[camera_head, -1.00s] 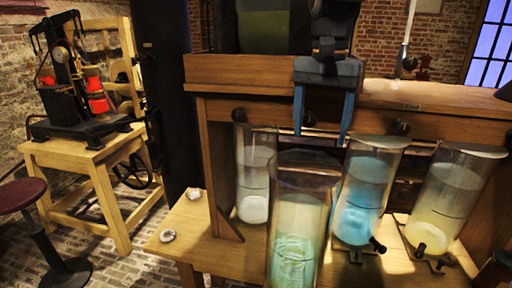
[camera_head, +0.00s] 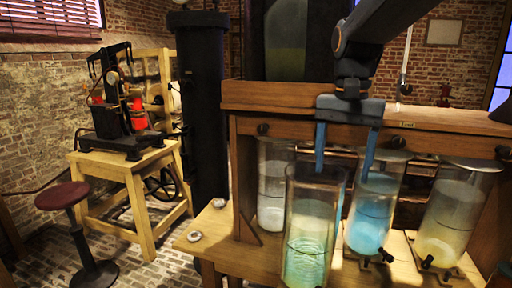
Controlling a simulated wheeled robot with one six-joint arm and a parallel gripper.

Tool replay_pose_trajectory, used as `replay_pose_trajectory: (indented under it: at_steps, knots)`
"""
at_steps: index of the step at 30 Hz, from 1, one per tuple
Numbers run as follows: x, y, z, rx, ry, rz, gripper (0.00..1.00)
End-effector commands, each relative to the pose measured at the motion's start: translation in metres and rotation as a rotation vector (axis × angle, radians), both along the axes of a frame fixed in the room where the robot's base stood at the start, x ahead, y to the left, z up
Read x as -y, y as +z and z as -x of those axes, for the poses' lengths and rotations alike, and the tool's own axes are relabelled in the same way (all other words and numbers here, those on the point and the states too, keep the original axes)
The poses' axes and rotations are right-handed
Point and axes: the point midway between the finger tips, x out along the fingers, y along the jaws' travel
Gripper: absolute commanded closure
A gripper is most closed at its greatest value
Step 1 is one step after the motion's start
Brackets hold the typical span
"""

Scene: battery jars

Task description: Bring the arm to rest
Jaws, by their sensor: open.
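My gripper (camera_head: 343,165) hangs from my arm at the upper right, its two blue fingers pointing down and spread apart, with nothing between them. It is in front of the wooden stand's upper beam. The fingertips show just above and beside the glass jars. A jar with green liquid (camera_head: 306,235) stands nearest, below the left finger. A jar with blue liquid (camera_head: 369,222) stands to its right, by the right finger. A jar with whitish contents (camera_head: 271,195) is behind to the left. A jar with yellowish liquid (camera_head: 446,225) is at the right. Whether the fingers touch any jar cannot be told.
The wooden bench (camera_head: 225,250) carries the jars and stand, with small pale pieces (camera_head: 194,236) on its left corner. A dark column (camera_head: 203,100) rises behind. At left are a red-seated stool (camera_head: 62,196) and a table (camera_head: 125,165) with a black apparatus. Brick floor lies between.

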Motion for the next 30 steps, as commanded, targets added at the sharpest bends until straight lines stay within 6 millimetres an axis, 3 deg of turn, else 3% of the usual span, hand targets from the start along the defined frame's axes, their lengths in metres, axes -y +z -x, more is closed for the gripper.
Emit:
replay_pose_trajectory:
  at_steps: [11,17,24,27,30]
  knots:
    - [0.007,-0.081,0.008,0.024,0.122,0.002,0.31]
    - [0.006,-0.151,0.025,0.049,0.252,0.007,0.31]
    - [0.006,-0.25,0.069,0.094,0.464,0.025,0.31]
    - [0.006,-0.27,0.082,0.108,0.518,0.031,0.31]
    - [0.005,-0.277,0.088,0.117,0.543,0.036,0.31]
